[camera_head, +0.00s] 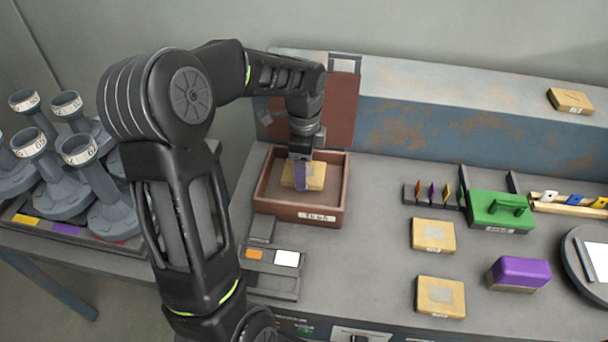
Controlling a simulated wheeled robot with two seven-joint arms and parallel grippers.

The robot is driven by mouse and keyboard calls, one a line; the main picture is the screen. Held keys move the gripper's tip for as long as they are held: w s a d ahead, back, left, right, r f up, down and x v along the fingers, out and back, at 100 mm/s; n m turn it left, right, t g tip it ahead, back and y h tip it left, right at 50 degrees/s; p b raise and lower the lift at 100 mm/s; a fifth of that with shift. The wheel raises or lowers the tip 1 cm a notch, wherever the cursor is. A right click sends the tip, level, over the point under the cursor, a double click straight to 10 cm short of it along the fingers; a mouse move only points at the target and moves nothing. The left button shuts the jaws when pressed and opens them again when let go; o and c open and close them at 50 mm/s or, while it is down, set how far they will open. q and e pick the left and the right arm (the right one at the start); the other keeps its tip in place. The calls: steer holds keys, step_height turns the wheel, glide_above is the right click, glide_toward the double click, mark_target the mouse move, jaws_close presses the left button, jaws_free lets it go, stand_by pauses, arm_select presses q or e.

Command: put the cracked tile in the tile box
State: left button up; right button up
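The tile box (325,208) is an open brown box with a white label on its front wall, left of the middle of the bench. A tan tile (316,177) shows inside it, with a purple strip across its left part. My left gripper (301,172) points down into the box at this tile; its fingertips are hard to make out, so I cannot tell whether it grips the tile. No crack can be made out on this tile. Another tan tile (571,99) with a thin dark line on top lies on the back ledge. My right gripper is not in view.
Grey stands (62,190) crowd the left. The bench just right of the box is clear.

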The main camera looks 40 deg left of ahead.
arm_select(q)
steer(key=shift+f, duration=1.55)
steer(key=shift+f, duration=0.15)
steer(key=o, duration=1.7)
step_height(320, 180, up, 12)
